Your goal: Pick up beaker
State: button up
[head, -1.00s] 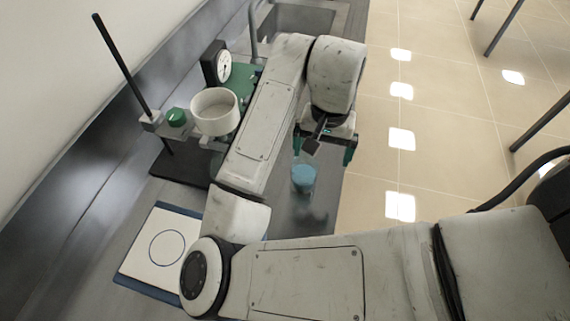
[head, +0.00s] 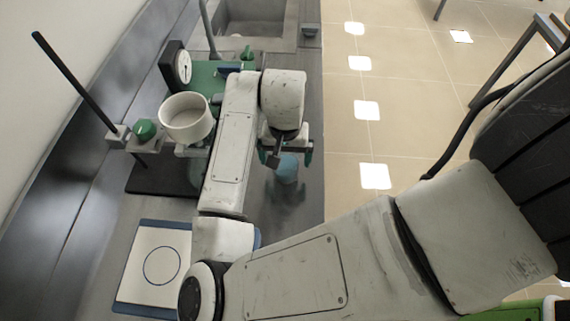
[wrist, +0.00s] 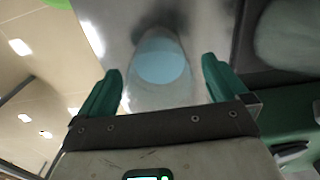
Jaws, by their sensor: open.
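The beaker (head: 287,170) is a small vessel with light blue contents, standing on the grey bench right of my forearm. In the wrist view the beaker (wrist: 162,66) looks see-through and shows between and beyond the two green fingers. My gripper (head: 287,152) is open at the beaker's upper part in the head view and hides some of it. In the wrist view my gripper (wrist: 161,68) has a finger on each side of the beaker, with gaps. I cannot tell how far the fingers reach down along it.
A white bowl (head: 187,117) on a stand and a green-capped item (head: 146,131) are left of my arm. A dial gauge (head: 182,67) stands behind them. A white board with a circle (head: 137,265) lies front left. A sink (head: 262,19) is at the back. The bench edge is close right of the beaker.

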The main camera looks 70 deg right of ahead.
aim_at(285, 166)
jog(key=shift+f, duration=1.15)
jog(key=c, duration=1.2)
jog(key=shift+r, duration=0.1)
jog(key=shift+c, duration=0.2)
